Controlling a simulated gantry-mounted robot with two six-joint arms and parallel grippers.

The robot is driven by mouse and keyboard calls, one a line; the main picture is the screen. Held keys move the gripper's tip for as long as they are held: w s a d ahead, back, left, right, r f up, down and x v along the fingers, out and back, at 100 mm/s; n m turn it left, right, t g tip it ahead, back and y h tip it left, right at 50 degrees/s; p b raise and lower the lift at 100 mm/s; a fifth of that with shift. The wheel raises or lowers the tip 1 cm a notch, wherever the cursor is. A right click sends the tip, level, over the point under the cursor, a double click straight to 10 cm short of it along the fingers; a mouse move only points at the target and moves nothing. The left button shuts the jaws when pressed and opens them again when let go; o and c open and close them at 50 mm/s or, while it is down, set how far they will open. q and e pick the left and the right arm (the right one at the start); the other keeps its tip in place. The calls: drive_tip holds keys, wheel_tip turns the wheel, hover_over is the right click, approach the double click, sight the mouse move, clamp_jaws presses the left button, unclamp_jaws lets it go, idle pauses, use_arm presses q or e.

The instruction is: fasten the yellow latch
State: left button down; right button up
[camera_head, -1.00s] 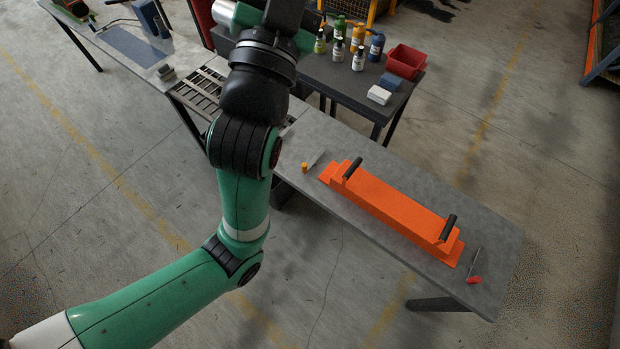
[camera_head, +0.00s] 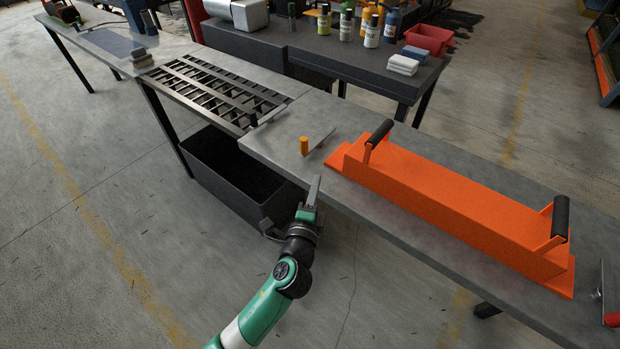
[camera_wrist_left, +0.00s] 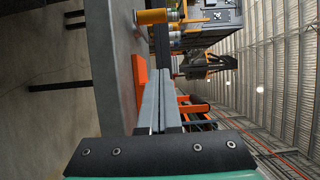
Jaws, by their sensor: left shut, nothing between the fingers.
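The yellow latch shows as a small upright yellow knob (camera_head: 304,146) with a thin grey metal plate (camera_head: 322,138) beside it. It sits on the grey table, just left of the orange clamp bar (camera_head: 450,205). In the left wrist view, the yellow knob (camera_wrist_left: 153,16) appears near the top, beyond the fingertips. My left gripper (camera_head: 314,186) is shut and empty, at the table's front edge, nearer the camera than the knob and apart from it. Its two fingers (camera_wrist_left: 160,92) lie together in the wrist view. My right gripper is not in view.
A second latch with a red handle (camera_head: 612,319) is at the bar's right end. A slotted grate (camera_head: 215,90) lies left of the latch, above a dark bin (camera_head: 235,170). Bottles and a red box (camera_head: 428,40) stand on the rear bench.

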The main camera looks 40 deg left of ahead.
use_arm(q)
drive_tip(key=b+x, duration=0.2)
drive_tip(key=x, duration=0.1)
drive_tip(key=b+x, duration=0.1)
drive_tip(key=x, duration=0.3)
drive_tip(key=f+b+x, duration=0.1)
drive_tip(key=b+x, duration=0.1)
drive_tip(key=x, duration=0.1)
drive_tip(key=shift+w+a+b, duration=0.2)
drive_tip(key=shift+w+b, duration=0.05)
drive_tip(key=shift+b, duration=0.1)
drive_tip(key=a, duration=0.1)
drive_tip(key=a+p, duration=0.1)
drive_tip(key=shift+s+a+r, duration=0.25)
drive_tip(key=shift+s+a, duration=0.1)
drive_tip(key=shift+s, duration=0.05)
drive_tip(key=shift+s+a, duration=0.1)
drive_tip(key=shift+a, duration=0.3)
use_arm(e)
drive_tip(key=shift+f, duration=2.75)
